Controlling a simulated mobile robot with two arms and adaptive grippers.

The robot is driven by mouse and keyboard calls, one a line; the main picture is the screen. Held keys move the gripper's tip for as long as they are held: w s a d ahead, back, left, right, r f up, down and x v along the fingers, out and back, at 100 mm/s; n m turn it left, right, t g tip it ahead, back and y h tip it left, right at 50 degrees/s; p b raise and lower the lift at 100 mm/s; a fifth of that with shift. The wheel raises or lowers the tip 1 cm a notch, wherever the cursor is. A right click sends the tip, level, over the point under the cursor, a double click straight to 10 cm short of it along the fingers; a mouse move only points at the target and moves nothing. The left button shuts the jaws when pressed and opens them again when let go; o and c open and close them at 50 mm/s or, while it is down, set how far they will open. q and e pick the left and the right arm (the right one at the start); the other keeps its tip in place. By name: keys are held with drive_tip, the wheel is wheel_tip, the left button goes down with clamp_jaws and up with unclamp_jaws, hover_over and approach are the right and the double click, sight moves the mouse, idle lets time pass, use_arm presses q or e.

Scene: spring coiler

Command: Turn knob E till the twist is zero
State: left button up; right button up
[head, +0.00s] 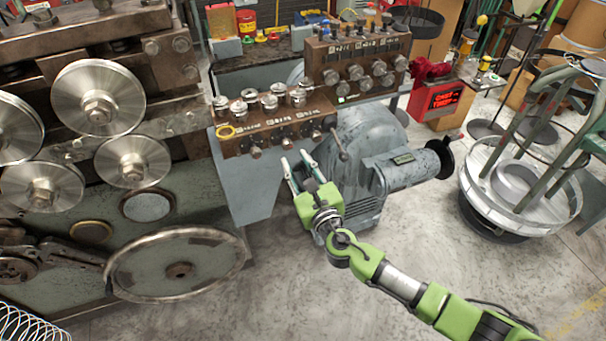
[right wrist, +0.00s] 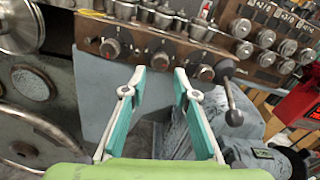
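The lower brown control panel (head: 243,146) carries a row of dark knobs. In the right wrist view these include a left knob (right wrist: 110,48), a middle knob (right wrist: 160,60) and a right knob (right wrist: 205,72). Their labels are too small to read, so I cannot tell which is knob E. My right gripper (head: 296,162) is open and empty, in front of and below this panel. In the right wrist view its fingers (right wrist: 158,78) point toward the middle knob, apart from it. A red-lit display (head: 443,99) stands at right; its text is unclear. My left gripper is out of view.
A lever with a dark ball end (right wrist: 233,117) sticks out right of the knobs. An upper panel (head: 333,52) holds several round metal knobs. A grey motor housing (head: 362,140) stands right of my gripper. Large steel rollers (head: 98,97) fill the left. Open floor (head: 420,235) lies at right.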

drive_tip(key=shift+v, duration=2.15)
drive_tip(key=s+d+f+m+g+h+b, duration=0.15)
drive_tip(key=d+f+m, duration=0.35)
drive_tip(key=f, duration=0.6)
drive_tip(key=s+d+f+m+g+h, duration=0.1)
drive_tip(key=d+f+m+g+h, duration=0.4)
drive_tip(key=f, duration=0.6)
drive_tip(key=s+d+f+m+g+y+b, duration=0.1)
drive_tip(key=s+d+f+m, duration=0.1)
drive_tip(key=s+f+m, duration=0.45)
drive_tip(key=s+d+f+m+g, duration=0.1)
drive_tip(key=s+d+f+m, duration=0.25)
drive_tip(key=f, duration=0.55)
drive_tip(key=s+d+f+m+g+b, duration=0.1)
drive_tip(key=s+d+f+m+g, duration=0.1)
drive_tip(key=s+f+m, duration=0.5)
drive_tip(key=s+d+f+m+g, duration=0.25)
drive_tip(key=s+f, duration=0.55)
drive_tip(key=s, duration=0.5)
drive_tip(key=s+f+m+g, duration=0.1)
drive_tip(key=s+f+m, duration=0.1)
drive_tip(key=s, duration=0.4)
drive_tip(key=s+f+m+g, duration=0.1)
drive_tip(key=s+m, duration=0.3)
drive_tip(key=s, duration=0.3)
drive_tip(key=s+f+m+g+b, duration=0.1)
drive_tip(key=s+f+m, duration=0.1)
drive_tip(key=s+m, duration=0.2)
drive_tip(key=shift+s+f, duration=0.4)
drive_tip(key=shift+s, duration=0.8)
